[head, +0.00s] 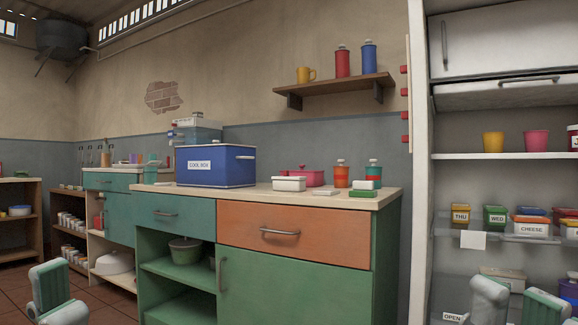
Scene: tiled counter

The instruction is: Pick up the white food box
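The white food box (288,184) is a low, lidded box on the counter top, in front of a pink pot. It stands to the right of the blue cool box. My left gripper (58,297) shows at the lower left edge, far from the box; its finger gap is not clear. My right gripper (516,302) shows at the lower right in front of the fridge shelves, its two fingers apart with nothing seen between them. Neither gripper touches the box.
The counter (260,190) also holds the cool box (215,168), the pink pot (308,178), two red-and-orange or green bottles (341,177), a flat white lid (325,193) and small green-and-white boxes (365,189). The open fridge (500,110) stands to the right.

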